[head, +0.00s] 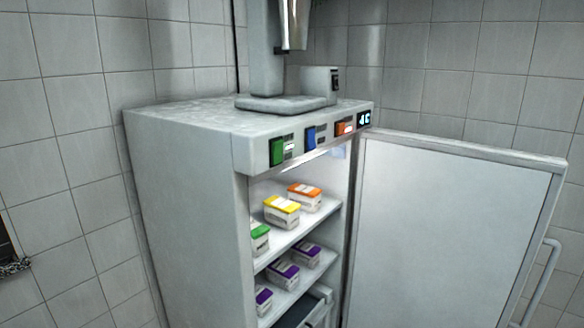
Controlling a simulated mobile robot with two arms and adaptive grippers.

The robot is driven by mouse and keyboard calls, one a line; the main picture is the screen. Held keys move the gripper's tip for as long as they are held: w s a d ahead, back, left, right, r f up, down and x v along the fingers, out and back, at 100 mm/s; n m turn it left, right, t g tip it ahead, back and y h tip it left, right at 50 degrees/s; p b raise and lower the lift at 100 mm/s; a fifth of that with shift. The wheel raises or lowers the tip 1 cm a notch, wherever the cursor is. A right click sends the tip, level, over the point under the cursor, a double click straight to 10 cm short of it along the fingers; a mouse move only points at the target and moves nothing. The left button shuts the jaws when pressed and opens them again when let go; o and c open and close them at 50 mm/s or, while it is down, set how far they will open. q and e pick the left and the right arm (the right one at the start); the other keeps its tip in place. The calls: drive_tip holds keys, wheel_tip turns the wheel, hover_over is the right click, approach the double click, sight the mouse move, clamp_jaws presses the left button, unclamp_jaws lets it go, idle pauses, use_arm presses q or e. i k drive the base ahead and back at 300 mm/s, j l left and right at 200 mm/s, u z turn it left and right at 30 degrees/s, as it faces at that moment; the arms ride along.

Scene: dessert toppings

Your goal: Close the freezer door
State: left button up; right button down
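The freezer (185,190) is a white upright cabinet standing against the tiled wall. Its door (450,230) stands wide open, swung out to the right, with its inner face toward me. The door's handle (540,283) is a vertical bar on the far right edge, on the outer side. Neither of my grippers is in view. The lower part of the freezer and door is cut off by the picture's bottom edge.
Inside are cartons with yellow (283,211), orange (305,197), green (259,238) and purple (284,273) tops on shelves. A machine (285,102) stands on top of the freezer. Coloured switches and a display reading 4C line the front. Tiled walls are behind.

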sight(447, 234)
drive_tip(key=i+l+z, duration=0.15)
drive_tip(key=l, duration=0.25)
drive_tip(key=i+l+z, duration=0.1)
drive_tip(key=l, duration=0.35)
drive_tip(key=i+l+z, duration=0.15)
drive_tip(key=l, duration=0.25)
drive_tip(key=i+l+z, duration=0.15)
drive_tip(key=l, duration=0.2)
